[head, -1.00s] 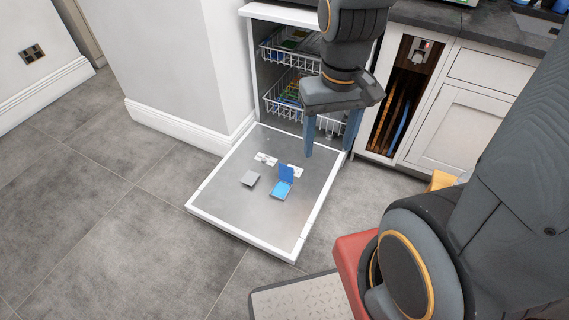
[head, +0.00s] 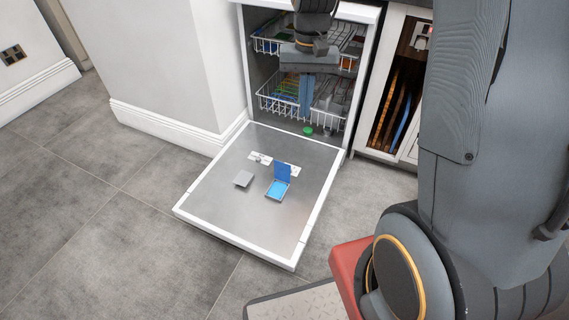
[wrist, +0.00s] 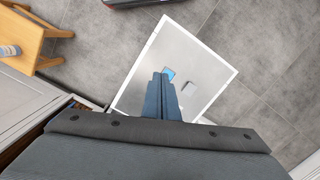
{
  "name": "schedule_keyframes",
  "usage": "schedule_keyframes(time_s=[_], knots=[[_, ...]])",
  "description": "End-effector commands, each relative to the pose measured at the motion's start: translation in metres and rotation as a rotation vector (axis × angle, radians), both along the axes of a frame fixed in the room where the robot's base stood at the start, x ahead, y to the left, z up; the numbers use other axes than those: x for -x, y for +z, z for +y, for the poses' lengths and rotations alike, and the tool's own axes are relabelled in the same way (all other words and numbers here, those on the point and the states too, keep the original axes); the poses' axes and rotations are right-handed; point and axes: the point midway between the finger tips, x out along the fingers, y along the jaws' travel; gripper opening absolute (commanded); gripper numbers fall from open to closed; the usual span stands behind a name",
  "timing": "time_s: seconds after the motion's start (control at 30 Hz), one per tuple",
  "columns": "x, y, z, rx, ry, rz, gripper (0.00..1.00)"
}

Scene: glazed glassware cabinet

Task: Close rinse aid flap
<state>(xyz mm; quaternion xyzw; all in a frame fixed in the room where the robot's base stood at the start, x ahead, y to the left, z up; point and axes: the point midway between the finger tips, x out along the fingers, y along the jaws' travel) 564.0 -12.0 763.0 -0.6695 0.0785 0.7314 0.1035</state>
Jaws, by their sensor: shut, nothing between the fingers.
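The dishwasher door (head: 225,205) lies folded down flat. On its inner face a blue flap (head: 282,171) stands raised at the back edge of a light blue square compartment (head: 277,190). A grey square piece (head: 243,179) lies to the left of it. My gripper (head: 306,117) is shut and empty, pointing down in front of the racks, above and behind the flap in the head view. In the wrist view my fingers (wrist: 160,76) partly cover the blue part (wrist: 169,73), and the grey piece (wrist: 188,88) shows beside it.
The upper rack (head: 268,45) and lower rack (head: 270,105) hold dishes. A green item (head: 308,131) sits at the tub's front. A wall (head: 165,70) stands left and a cabinet with boards (head: 395,100) right. A wooden stool (wrist: 25,40) shows in the wrist view. Floor left of the door is clear.

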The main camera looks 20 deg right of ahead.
Motion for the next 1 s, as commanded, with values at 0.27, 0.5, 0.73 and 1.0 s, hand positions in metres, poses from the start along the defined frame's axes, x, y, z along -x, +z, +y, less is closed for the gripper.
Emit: schedule_keyframes(time_s=[0.27, 0.5, 0.73, 1.0], knots=[[-0.107, -0.105, -0.015, -0.021, -0.144, 0.058, 0.00], [-0.183, -0.195, -0.030, -0.040, -0.262, 0.107, 0.00], [-0.241, -0.280, -0.045, -0.056, -0.367, 0.151, 0.00], [-0.269, -0.327, -0.053, -0.065, -0.425, 0.178, 0.00]])
